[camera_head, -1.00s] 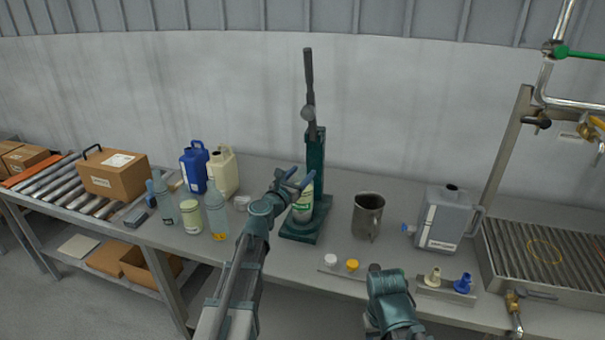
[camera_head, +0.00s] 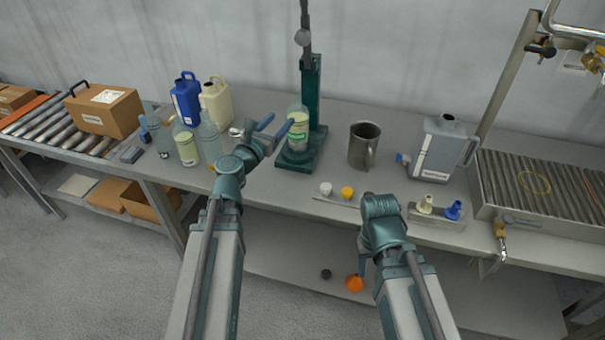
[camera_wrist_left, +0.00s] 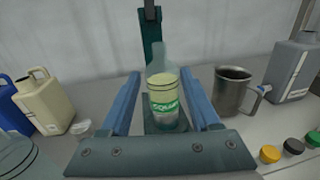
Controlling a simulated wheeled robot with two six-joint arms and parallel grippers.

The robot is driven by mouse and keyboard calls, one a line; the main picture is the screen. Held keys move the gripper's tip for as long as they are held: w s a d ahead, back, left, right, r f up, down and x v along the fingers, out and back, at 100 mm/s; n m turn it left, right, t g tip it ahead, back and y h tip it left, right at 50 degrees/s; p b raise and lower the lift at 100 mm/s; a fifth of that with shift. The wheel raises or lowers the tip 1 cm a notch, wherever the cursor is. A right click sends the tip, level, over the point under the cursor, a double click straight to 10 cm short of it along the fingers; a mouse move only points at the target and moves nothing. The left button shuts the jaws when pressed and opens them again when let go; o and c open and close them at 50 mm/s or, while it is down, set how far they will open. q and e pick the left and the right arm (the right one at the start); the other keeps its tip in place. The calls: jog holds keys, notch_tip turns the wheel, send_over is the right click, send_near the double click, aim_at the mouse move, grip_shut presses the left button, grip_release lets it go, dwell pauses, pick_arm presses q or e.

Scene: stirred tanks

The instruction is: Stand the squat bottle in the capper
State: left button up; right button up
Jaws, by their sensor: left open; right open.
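The squat bottle (camera_head: 298,127) is clear with a pale label and green band. It stands upright on the base of the green capper (camera_head: 312,100), in front of its column; the label also shows in the left wrist view (camera_wrist_left: 163,97). My left gripper (camera_head: 279,127) is open, its blue fingers pointing toward the bottle from the left. In the left wrist view the fingers (camera_wrist_left: 165,90) lie to either side of the bottle, with gaps between. My right gripper (camera_head: 362,268) hangs low in front of the bench edge, mostly hidden behind its own wrist.
A steel mug (camera_head: 362,146) stands right of the capper, then a grey jug (camera_head: 437,150). A white cap (camera_head: 326,188) and a yellow cap (camera_head: 347,193) lie near the front edge. Several bottles (camera_head: 209,140) and jugs stand at the left. An orange item (camera_head: 355,283) sits on the lower shelf.

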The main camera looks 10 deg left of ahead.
pick_arm(q)
jog(key=s+d+f+m+g+h, duration=0.2)
jog(key=s+d+f+m+g, duration=0.15)
jog(key=d+m, duration=0.35)
jog(key=s+d+f+m+g+h, duration=0.1)
jog(key=s+d+f+m+g, duration=0.2)
jog(key=d+m, duration=0.35)
jog(key=s+d+f+m+g+h, duration=0.2)
jog(key=d+f+m+g, duration=0.1)
jog(key=d+f+m, duration=0.4)
jog(key=s+d+f+m+g+y, duration=0.3)
jog(key=s+f+m+g, duration=0.2)
jog(key=s+m, duration=0.3)
jog(key=s+a+f+m+g+y, duration=0.3)
jog(key=s+m+y, duration=0.3)
jog(key=s+m, duration=0.2)
jog(key=shift+a+f+m+y, duration=0.15)
jog(key=shift+a+m+y, duration=0.25)
jog(key=shift+a+m, duration=0.25)
jog(key=shift+g, duration=0.25)
jog(key=shift+r+p, duration=0.45)
